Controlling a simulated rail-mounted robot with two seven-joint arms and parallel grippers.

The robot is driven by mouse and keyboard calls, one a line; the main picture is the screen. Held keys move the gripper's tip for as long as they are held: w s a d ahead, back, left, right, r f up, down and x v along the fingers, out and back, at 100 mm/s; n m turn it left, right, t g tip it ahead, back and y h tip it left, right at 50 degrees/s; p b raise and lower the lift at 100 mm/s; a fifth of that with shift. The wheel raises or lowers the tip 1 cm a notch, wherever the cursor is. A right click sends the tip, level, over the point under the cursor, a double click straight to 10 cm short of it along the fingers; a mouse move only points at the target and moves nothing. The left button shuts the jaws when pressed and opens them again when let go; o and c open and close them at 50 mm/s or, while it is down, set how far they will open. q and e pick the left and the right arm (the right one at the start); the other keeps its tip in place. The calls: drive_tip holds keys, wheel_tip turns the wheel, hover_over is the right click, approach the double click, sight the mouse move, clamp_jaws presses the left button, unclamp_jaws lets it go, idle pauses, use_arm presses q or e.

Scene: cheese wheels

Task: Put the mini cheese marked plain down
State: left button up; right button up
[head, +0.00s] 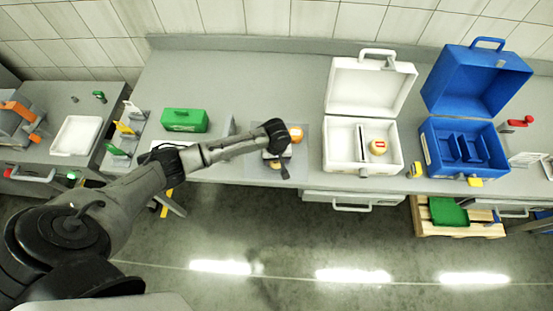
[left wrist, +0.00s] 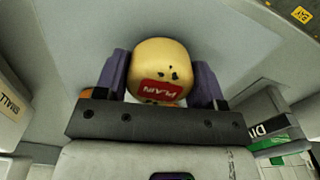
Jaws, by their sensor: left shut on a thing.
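In the head view my left gripper (head: 277,163) is over the grey mat (head: 301,166), left of the white case; the held cheese cannot be told clearly there. My right gripper is not in view.
An orange round thing (head: 296,134) is beside my wrist. An open blue case (head: 431,156) stands right of the white one. A green box (head: 184,120) and small signs (head: 124,128) stand to the left. Bare counter (head: 260,75) lies behind my arm.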

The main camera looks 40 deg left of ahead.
use_arm(q)
drive_tip(key=shift+f, duration=0.35)
drive_tip(key=shift+f, duration=0.1)
drive_tip(key=o, duration=1)
drive_tip(key=shift+f, duration=0.1)
